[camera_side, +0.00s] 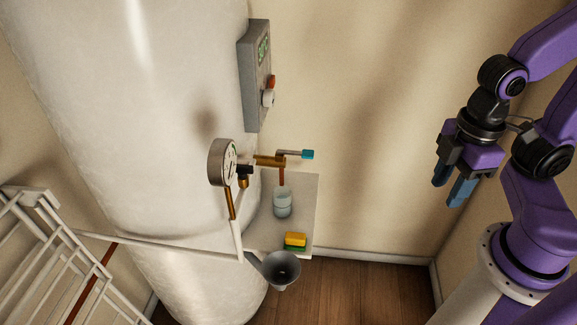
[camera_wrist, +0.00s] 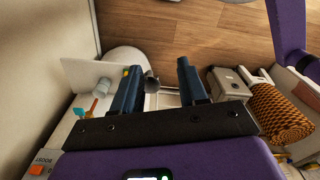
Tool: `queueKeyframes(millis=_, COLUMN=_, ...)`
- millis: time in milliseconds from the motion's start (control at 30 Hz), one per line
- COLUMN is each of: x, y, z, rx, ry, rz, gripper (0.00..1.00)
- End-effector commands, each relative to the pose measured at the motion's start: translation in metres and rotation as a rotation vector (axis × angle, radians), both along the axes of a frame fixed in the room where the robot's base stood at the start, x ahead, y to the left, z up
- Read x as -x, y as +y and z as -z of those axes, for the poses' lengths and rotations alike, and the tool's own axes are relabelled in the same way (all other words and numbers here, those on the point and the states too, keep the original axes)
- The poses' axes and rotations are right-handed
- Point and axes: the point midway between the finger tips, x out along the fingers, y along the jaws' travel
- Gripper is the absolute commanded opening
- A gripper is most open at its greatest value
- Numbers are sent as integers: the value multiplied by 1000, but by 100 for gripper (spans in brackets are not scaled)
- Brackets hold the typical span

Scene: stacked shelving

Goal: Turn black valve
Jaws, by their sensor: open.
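A small black part (camera_side: 244,170), which looks like the black valve, sits on the brass pipework just right of a round dial gauge (camera_side: 223,162) in the side view. I cannot make out its exact shape or turn. A brass tap (camera_side: 270,160) with a teal-tipped lever (camera_side: 307,154) is beside it; the teal tip also shows in the wrist view (camera_wrist: 93,107). My gripper (camera_side: 450,186) is open and empty, in the air well to the right of the pipework. In the wrist view my gripper (camera_wrist: 158,68) has its fingers wide apart. The black part cannot be made out there.
A white tank (camera_side: 130,110) fills the left, with a grey control box (camera_side: 254,80) on its side. Below the tap are a glass jar (camera_side: 283,203), a yellow-green sponge (camera_side: 295,241) and a dark funnel (camera_side: 281,268). A white rack (camera_side: 50,250) stands left. Space between gripper and tap is clear.

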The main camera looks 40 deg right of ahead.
Motion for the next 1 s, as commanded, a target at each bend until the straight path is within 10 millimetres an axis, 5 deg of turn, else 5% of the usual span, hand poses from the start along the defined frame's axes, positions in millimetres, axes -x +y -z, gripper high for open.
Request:
queueKeyframes(millis=567, x=-3, y=2, z=0, rx=-10, ry=6, rz=40, gripper=37)
queueKeyframes(millis=1000, x=-52, y=48, z=-9, rx=-163, ry=128, rz=742, gripper=37)
